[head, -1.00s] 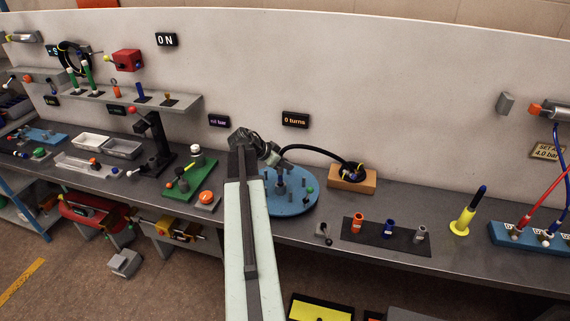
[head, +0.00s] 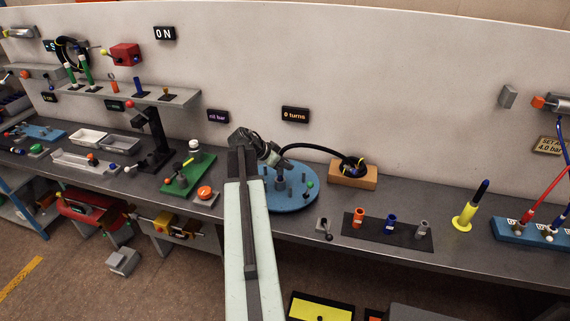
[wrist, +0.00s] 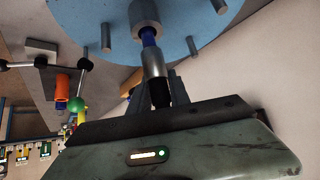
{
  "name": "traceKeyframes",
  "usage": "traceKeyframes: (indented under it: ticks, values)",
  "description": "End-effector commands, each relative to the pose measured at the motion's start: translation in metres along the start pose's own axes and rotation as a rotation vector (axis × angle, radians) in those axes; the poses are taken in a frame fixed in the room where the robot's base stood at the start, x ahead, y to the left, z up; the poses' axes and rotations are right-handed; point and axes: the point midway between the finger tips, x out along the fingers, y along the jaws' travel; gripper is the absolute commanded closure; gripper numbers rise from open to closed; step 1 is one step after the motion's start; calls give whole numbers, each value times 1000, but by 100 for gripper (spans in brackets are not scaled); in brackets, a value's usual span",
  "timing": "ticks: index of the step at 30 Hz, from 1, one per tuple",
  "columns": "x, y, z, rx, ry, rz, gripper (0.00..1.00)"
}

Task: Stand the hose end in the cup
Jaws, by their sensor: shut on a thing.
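The black hose (head: 318,149) arcs from a wooden block (head: 340,182) to my gripper (head: 277,160), above the round blue plate (head: 305,204). In the wrist view my gripper (wrist: 160,92) is shut on the hose end (wrist: 154,64), which has a silver collar and a blue tip. The blue tip meets the mouth of the grey cup (wrist: 146,13) on the blue plate (wrist: 85,18). The tip looks in line with the cup. How deep it sits inside cannot be seen.
Several grey pegs (wrist: 106,38) stand on the plate around the cup. A green ball on a rod (head: 309,184) is at its right. A dark mat (head: 375,238) with small coloured sockets lies to the right, and a green board (head: 180,186) to the left.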

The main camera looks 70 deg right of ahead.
Motion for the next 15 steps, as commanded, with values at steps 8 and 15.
traceKeyframes:
  ticks: [8,15]
  values:
    - [6,0,6,0,0,0,100]
    - [10,0,10,0,0,0,100]
